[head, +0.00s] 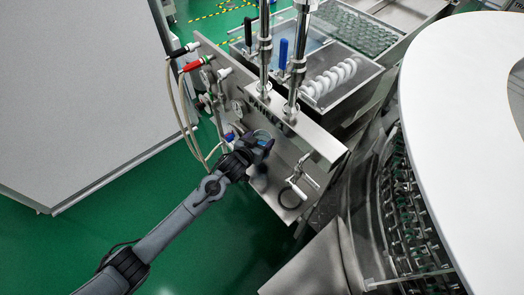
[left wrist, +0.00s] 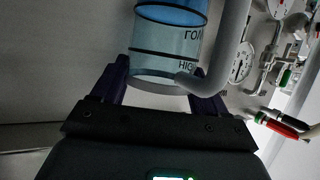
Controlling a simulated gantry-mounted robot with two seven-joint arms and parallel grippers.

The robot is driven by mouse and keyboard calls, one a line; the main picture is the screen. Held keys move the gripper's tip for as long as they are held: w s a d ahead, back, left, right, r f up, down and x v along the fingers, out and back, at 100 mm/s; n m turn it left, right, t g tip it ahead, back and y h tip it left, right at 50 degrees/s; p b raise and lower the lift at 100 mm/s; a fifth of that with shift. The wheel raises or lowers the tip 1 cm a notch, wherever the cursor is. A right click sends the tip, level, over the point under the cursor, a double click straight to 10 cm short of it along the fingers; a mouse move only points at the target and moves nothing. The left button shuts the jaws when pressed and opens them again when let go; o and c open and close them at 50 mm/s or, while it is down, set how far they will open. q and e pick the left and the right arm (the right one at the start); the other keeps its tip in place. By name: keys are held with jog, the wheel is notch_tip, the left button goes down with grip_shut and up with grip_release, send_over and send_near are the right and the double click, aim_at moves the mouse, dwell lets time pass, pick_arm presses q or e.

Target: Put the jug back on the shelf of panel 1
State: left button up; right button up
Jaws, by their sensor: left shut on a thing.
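The jug (left wrist: 168,45), a clear cylinder with blue liquid, dark bands and printed lettering, fills the space between my left gripper's (left wrist: 160,88) fingers in the left wrist view. The fingers are shut on it. In the head view my left gripper (head: 256,146) is in front of the steel panel (head: 270,118), above its lower shelf plate (head: 285,203). There the jug is mostly hidden by the gripper. I cannot tell if the jug touches the shelf. The right gripper is not in view.
Pale hoses (head: 183,115) with a red-handled valve (head: 195,64) hang left of the gripper. Gauges (head: 238,108) sit on the panel. A small tap (head: 300,180) stands to the right. Open green floor (head: 110,235) lies at the left.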

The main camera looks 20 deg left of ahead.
pick_arm(q)
jog(key=shift+f, duration=0.8)
notch_tip(320, 180, down, 3)
jog(key=shift+f+b, duration=0.15)
jog(key=shift+b, duration=0.3)
jog(key=shift+f, duration=0.1)
jog(key=o, duration=1.6)
jog(key=shift+f, duration=0.1)
jog(key=shift+o, duration=0.2)
